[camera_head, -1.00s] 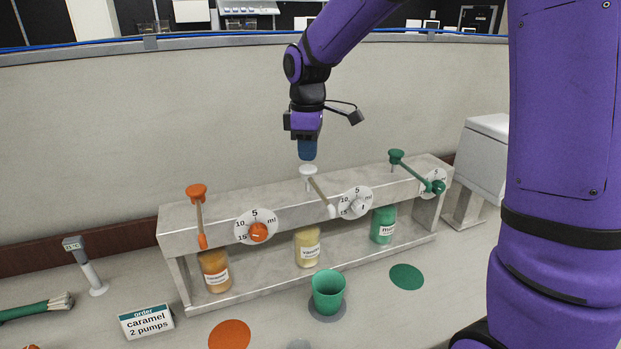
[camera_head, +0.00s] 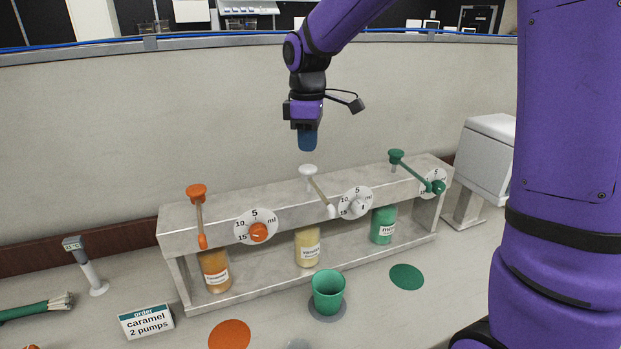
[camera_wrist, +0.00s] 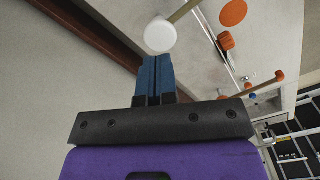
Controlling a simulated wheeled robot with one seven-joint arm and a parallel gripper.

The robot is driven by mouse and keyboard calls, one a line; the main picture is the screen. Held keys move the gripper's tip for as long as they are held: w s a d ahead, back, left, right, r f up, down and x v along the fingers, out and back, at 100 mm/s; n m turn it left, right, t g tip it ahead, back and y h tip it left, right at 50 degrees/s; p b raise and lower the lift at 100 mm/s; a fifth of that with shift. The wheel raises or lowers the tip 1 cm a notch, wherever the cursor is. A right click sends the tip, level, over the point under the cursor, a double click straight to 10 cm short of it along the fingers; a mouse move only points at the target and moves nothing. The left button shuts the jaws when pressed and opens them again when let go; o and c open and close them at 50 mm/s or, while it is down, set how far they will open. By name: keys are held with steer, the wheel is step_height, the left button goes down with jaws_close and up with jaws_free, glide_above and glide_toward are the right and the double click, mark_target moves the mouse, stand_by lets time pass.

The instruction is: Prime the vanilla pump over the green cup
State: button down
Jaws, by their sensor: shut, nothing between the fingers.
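The vanilla pump has a white head (camera_head: 308,170) on top of the grey rack, with a spout ending in a white tip (camera_head: 331,211). Its yellowish vanilla bottle (camera_head: 308,248) stands in the rack below. The green cup (camera_head: 328,291) stands upright on a grey disc (camera_head: 343,309) in front of that bottle, near the spout tip. My gripper (camera_head: 307,148) points down above the white pump head, with a visible gap. Its blue fingers are shut and empty. In the wrist view, the white head (camera_wrist: 160,36) shows just beyond the fingertips (camera_wrist: 154,58).
The orange caramel pump (camera_head: 197,191) is left on the rack (camera_head: 280,212) and the green pump (camera_head: 396,156) right. An order card (camera_head: 146,321) reads caramel, 2 pumps. Orange (camera_head: 230,335) and green (camera_head: 406,277) discs lie bare in front. A wall rises behind the rack.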

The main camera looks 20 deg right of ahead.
mark_target(308, 167)
steer(key=shift+f, duration=0.2)
steer(key=shift+f, duration=2.35)
steer(key=shift+r, duration=2.55)
step_height(308, 167, up, 6)
